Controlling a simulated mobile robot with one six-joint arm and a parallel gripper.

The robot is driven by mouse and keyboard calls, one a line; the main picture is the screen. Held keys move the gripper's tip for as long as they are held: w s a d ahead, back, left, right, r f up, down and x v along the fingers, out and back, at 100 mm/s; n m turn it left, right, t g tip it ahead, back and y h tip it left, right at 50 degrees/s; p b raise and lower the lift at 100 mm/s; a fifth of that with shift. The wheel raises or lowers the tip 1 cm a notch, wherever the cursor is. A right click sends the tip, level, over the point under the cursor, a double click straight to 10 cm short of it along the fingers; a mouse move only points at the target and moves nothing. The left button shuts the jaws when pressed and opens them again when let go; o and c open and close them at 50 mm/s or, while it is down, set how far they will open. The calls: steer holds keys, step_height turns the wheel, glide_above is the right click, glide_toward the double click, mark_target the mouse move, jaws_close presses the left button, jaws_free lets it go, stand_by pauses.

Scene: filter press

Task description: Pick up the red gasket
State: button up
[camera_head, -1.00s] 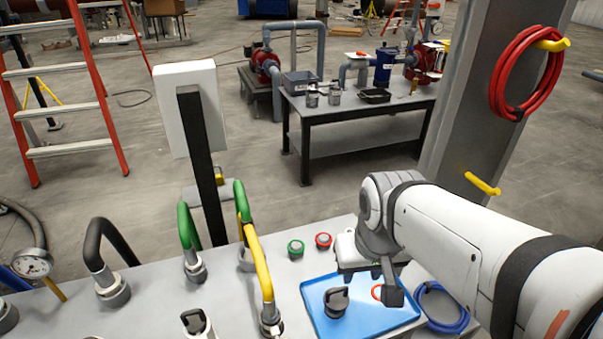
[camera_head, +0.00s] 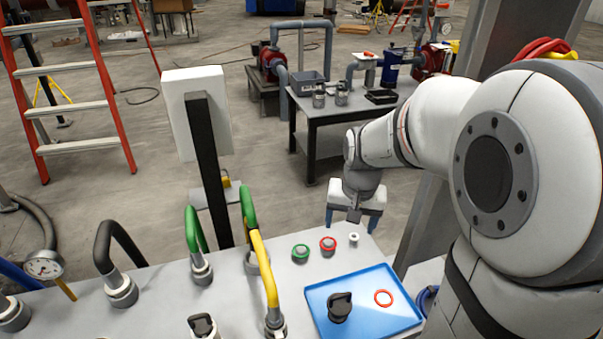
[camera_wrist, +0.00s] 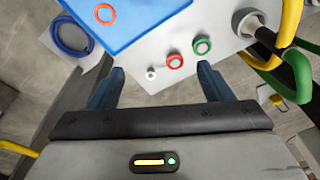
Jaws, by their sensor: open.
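A thin orange-red ring (camera_head: 383,298) lies flat on the blue tray, and also shows at the top of the wrist view (camera_wrist: 105,14). A thicker red ring (camera_head: 328,244) sits around a pale peg near the bench's far edge, also seen in the wrist view (camera_wrist: 175,61). I cannot tell which of these is the red gasket. My gripper (camera_head: 352,219) is open and empty, its blue fingers near the bench's far edge. In the wrist view the gripper (camera_wrist: 160,78) points toward the small white peg (camera_wrist: 151,73), with the thicker red ring just beside it. Neither ring is held.
A green ring (camera_head: 300,252) on a peg is left of the thicker red one. The blue tray (camera_head: 352,285) also holds a black knobbed part (camera_head: 339,307). A yellow pipe (camera_head: 264,268) and green pipes stand left. A grey column (camera_head: 432,190) rises right.

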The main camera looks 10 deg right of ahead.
steer(key=w+f+m+p, duration=0.1)
steer(key=w+f+m, duration=0.15)
steer(key=w, duration=0.35)
steer(key=m+g+p, duration=0.2)
steer(key=m+p, duration=0.1)
glide_above(328, 243)
steer(key=shift+n, duration=0.25)
step_height(328, 243, down, 14)
steer(key=shift+w+d+r, duration=0.1)
step_height(328, 243, down, 7)
steer(key=shift+r+p, duration=0.1)
steer(key=shift+p, duration=0.75)
steer(key=shift+f, duration=0.45)
steer(key=shift+f+b, duration=0.25)
steer(key=shift+b, duration=0.2)
steer(key=shift+c, duration=0.4)
steer(key=c, duration=0.7)
